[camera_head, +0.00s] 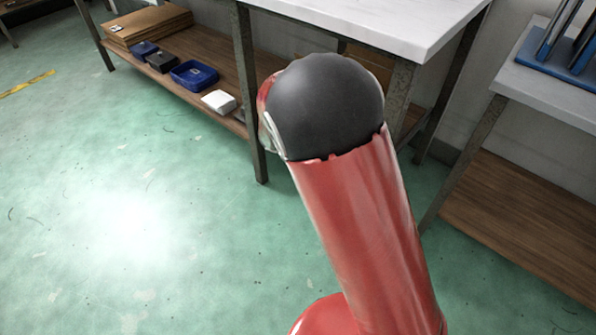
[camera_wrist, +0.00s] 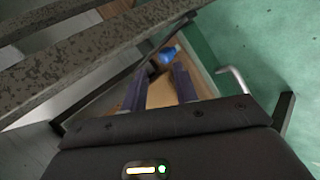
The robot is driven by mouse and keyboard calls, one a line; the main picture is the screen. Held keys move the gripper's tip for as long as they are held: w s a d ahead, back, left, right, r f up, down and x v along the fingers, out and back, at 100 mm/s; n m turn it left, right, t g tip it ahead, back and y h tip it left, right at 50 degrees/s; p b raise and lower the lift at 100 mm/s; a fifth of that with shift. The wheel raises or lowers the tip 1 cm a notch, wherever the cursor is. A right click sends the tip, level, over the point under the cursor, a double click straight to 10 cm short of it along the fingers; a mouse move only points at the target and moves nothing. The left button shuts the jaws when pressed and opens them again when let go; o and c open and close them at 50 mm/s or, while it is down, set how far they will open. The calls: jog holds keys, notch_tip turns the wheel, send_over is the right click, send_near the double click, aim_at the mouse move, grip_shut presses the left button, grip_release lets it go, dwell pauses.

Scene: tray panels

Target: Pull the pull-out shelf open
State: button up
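In the wrist view my gripper (camera_wrist: 172,102) shows its black body along the bottom, with a dark finger at each side set wide apart. It looks open, and I see nothing held between the fingers. Beyond it is a brown panel (camera_wrist: 162,92) between two dark purplish bars, which may be part of the pull-out shelf; I cannot tell for sure. A pale bent rod (camera_wrist: 236,82), handle-like, shows to the right against the floor, apart from the fingers. In the head view my red arm hides my gripper, and no pull-out shelf can be clearly made out.
A white-topped table (camera_head: 375,22) with metal legs stands behind my arm. Its low wooden shelf (camera_head: 215,62) carries boxes, blue trays and a white item. Another table (camera_head: 550,90) is at right. Mottled metal bars (camera_wrist: 85,60) cross the wrist view's upper left. Green floor is open at left.

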jog(key=w+a+f+n+t+b, duration=0.1)
jog(key=w+a+f+n+t, duration=0.15)
jog(key=a+f, duration=0.25)
jog(key=w+a+f+n+t+h+b, duration=0.1)
jog(key=w+a+f+n+t, duration=0.15)
jog(key=a+f, duration=0.25)
jog(key=w+a+f+n+t+b, duration=0.1)
jog(key=a+f+n+t, duration=0.15)
jog(key=a+f, duration=0.25)
jog(key=shift+m+t, duration=0.45)
jog(key=x, duration=0.7)
jog(key=shift+w+d+f, duration=0.1)
jog(key=shift+d, duration=0.2)
grip_shut()
